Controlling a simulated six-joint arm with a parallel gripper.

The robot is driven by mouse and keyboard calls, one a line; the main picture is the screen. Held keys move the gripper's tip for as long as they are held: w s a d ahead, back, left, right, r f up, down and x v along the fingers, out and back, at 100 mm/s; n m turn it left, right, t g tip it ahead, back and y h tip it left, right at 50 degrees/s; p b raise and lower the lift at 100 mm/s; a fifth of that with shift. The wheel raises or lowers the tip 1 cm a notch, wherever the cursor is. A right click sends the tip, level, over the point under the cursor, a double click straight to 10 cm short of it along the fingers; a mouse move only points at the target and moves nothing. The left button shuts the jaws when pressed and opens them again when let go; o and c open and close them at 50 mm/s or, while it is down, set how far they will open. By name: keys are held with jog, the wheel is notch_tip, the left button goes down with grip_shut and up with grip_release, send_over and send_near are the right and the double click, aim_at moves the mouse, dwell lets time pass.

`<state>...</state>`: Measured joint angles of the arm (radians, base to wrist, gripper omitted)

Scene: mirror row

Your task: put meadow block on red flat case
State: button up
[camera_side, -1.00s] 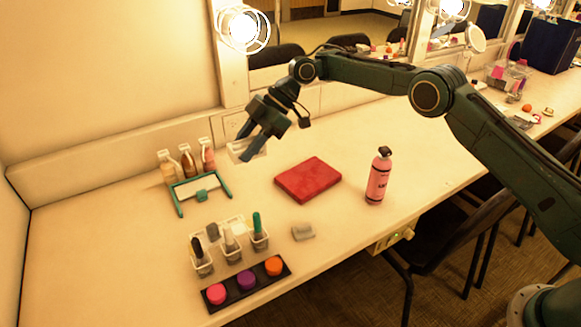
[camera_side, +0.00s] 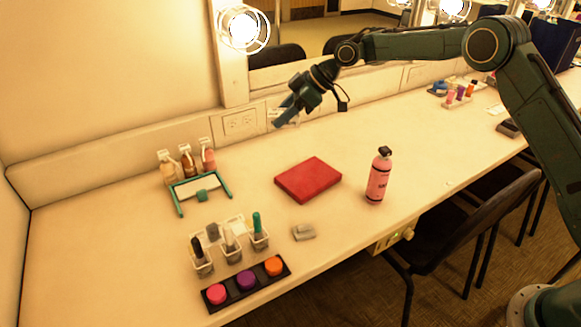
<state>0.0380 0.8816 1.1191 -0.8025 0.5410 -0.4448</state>
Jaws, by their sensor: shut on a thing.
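The red flat case (camera_side: 308,179) lies flat on the middle of the counter, with nothing on its top. My gripper (camera_side: 281,117) is up near the back wall, behind and to the left of the case, apart from it. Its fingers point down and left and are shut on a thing. That thing is mostly hidden by the fingers and blends with the pale wall plate behind, so I cannot make out its colour or faces. I cannot make out a meadow block anywhere else on the counter.
A pink bottle (camera_side: 379,178) stands right of the case. A small grey block (camera_side: 304,232) lies in front of it. To the left are a teal-framed stand (camera_side: 202,187), several small bottles, brush cups and a black tray (camera_side: 218,304) with coloured pots.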

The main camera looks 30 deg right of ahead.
jog(key=d+m+t+h, duration=0.1)
jog(key=d+m+t, duration=0.15)
jog(key=d, duration=0.55)
send_over(298, 174)
jog(key=s+d, duration=0.2)
jog(key=shift+m+g, duration=0.25)
jog(key=shift+g, duration=0.1)
jog(key=f, duration=1.5)
jog(key=shift+d+f, duration=0.2)
jog(key=shift+f, duration=0.05)
jog(key=shift+f, duration=0.1)
jog(key=shift+f, duration=2.05)
jog(key=shift+f, duration=0.1)
jog(key=o, duration=1)
